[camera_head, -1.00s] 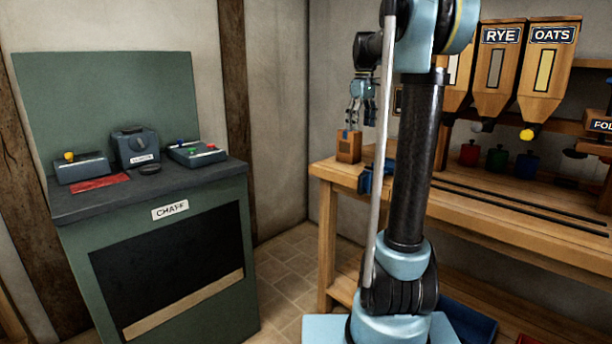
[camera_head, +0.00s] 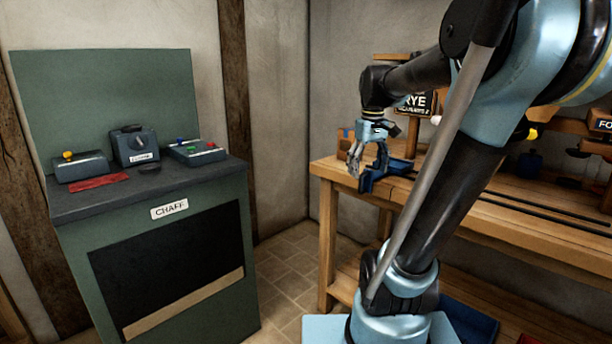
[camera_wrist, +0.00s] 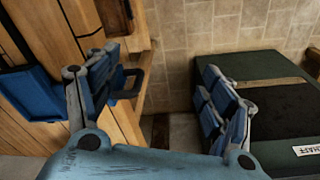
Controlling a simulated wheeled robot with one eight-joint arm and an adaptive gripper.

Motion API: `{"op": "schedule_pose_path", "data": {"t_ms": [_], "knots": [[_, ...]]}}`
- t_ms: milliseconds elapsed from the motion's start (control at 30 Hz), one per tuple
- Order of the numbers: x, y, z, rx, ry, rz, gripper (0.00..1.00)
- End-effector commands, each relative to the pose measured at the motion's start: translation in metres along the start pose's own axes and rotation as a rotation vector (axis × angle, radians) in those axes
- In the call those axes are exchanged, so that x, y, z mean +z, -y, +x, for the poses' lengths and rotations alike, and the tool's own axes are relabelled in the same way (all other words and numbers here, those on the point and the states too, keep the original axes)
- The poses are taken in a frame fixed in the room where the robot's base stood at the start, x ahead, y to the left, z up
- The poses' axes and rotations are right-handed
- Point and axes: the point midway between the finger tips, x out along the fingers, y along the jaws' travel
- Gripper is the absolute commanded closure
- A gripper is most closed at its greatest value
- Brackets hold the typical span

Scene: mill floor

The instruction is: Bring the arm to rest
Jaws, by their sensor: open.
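My gripper (camera_head: 367,168) hangs in front of the left end of the wooden bench (camera_head: 330,172), pointing down. Its fingers are spread with nothing between them. In the wrist view my gripper (camera_wrist: 160,78) shows two apart fingers with tiled floor and the bench edge between and beyond them. My arm leans to the right and reaches back left across the bench, hiding much of the bins and shelf behind it.
A blue holder (camera_head: 392,178) sits on the bench close to my gripper. A green cabinet marked CHAFF (camera_head: 175,240) stands at left, with control boxes and a red cloth (camera_head: 98,182) on top. Tiled floor (camera_head: 288,262) lies open between cabinet and bench.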

Motion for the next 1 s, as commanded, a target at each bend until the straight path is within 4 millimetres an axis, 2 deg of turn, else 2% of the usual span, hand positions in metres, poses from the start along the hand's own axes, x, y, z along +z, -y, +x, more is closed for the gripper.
{"op": "schedule_pose_path", "data": {"t_ms": [33, 200, 500, 600, 800, 1000], "knots": [[0.016, 0.006, 0.01, 0.003, -0.006, 0.025, 0.25], [0.06, 0.024, 0.044, 0.01, -0.028, 0.114, 0.25], [0.13, 0.054, 0.115, 0.019, -0.067, 0.269, 0.25], [0.148, 0.061, 0.137, 0.02, -0.079, 0.312, 0.25], [0.17, 0.068, 0.164, 0.021, -0.092, 0.366, 0.25], [0.172, 0.069, 0.169, 0.021, -0.095, 0.375, 0.25]]}}
